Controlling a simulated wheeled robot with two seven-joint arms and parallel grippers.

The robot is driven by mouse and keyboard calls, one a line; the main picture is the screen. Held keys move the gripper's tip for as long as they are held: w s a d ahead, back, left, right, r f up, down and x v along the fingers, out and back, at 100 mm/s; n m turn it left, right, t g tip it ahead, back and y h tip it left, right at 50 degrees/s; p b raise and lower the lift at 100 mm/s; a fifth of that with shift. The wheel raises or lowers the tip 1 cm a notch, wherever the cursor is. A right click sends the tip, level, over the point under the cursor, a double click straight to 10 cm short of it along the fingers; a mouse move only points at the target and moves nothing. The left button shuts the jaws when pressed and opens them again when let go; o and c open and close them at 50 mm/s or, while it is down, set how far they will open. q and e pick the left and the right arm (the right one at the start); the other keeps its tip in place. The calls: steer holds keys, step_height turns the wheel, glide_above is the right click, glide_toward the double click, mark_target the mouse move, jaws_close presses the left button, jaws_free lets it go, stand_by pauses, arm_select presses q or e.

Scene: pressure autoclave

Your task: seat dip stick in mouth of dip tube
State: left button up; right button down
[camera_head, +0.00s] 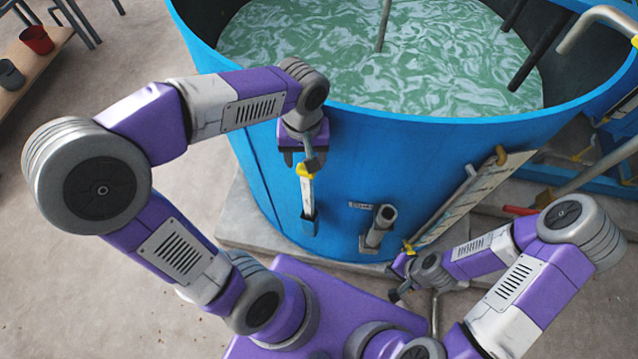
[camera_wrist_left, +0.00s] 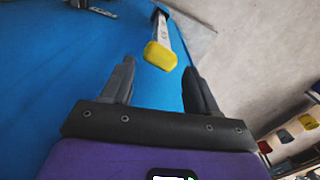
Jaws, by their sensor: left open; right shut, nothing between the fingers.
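The dip stick (camera_head: 307,190) is a pale strip with a yellow grip, upright against the blue tank wall, its lower end in a small holder (camera_head: 310,224). In the left wrist view its yellow grip (camera_wrist_left: 160,56) lies ahead, between the finger directions. My left gripper (camera_head: 303,160) is open just above the grip; in the wrist view its fingers (camera_wrist_left: 160,78) have nothing between them. The dip tube (camera_head: 380,227) is a short grey tube with a dark open mouth, tilted on the wall right of the stick. My right gripper (camera_head: 398,290) is shut and empty, low at right.
The blue tank (camera_head: 430,140) holds greenish liquid (camera_head: 330,45), with pipes reaching in. A small label plate (camera_head: 360,205) sits beside the tube. A long pale gauge board (camera_head: 470,200) leans along the wall at right. A bench with a red pot (camera_head: 37,40) stands far left.

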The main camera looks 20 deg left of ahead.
mark_target(306, 174)
arm_select(q)
steer(key=shift+w+f, duration=0.2)
steer(key=f, duration=0.6)
steer(key=shift+s+f+b, duration=0.15)
steer(key=shift+s+b, duration=0.15)
steer(key=shift+b, duration=0.05)
steer(key=shift+f, duration=0.4)
jaws_close()
